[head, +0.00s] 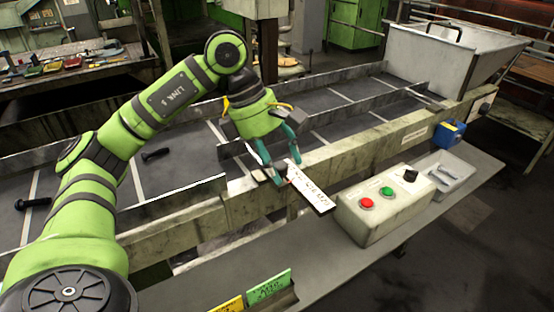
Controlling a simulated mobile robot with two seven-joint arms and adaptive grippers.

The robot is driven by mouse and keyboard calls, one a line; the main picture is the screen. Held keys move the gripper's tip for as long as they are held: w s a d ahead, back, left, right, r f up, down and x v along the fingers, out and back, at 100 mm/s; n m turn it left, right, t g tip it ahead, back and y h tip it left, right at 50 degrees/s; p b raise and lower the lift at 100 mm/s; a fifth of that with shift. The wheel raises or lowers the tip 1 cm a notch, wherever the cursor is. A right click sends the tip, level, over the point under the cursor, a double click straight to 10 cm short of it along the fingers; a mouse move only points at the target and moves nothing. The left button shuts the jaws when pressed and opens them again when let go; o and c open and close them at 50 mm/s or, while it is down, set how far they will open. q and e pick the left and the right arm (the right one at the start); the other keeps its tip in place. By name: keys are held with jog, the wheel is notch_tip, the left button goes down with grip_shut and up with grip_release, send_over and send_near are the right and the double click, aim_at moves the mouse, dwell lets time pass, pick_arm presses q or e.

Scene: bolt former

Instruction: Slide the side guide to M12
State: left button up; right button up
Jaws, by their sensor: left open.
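A long conveyor (335,95) runs diagonally across the head view, with low metal guide rails on it. The near-side guide rail (365,110) runs along the belt to the right of my left gripper. A pale scale plate (311,190) with dark markings sticks out from the conveyor's front beam; its print is too small to read, so I cannot pick out M12. My left gripper (286,170) is open at the inner end of this plate, its fingers pointing down. The fingers hide part of the guide there, and I cannot tell whether they touch it. My right gripper is not in view.
A control box (385,205) with red and green buttons and a black knob stands on the front shelf. Dark bolts (157,154) lie on the belt. A metal hopper (450,65) stands at the far right.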

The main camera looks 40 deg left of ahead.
pick_arm(q)
jog(key=shift+a, duration=0.15)
jog(key=v, duration=1.2)
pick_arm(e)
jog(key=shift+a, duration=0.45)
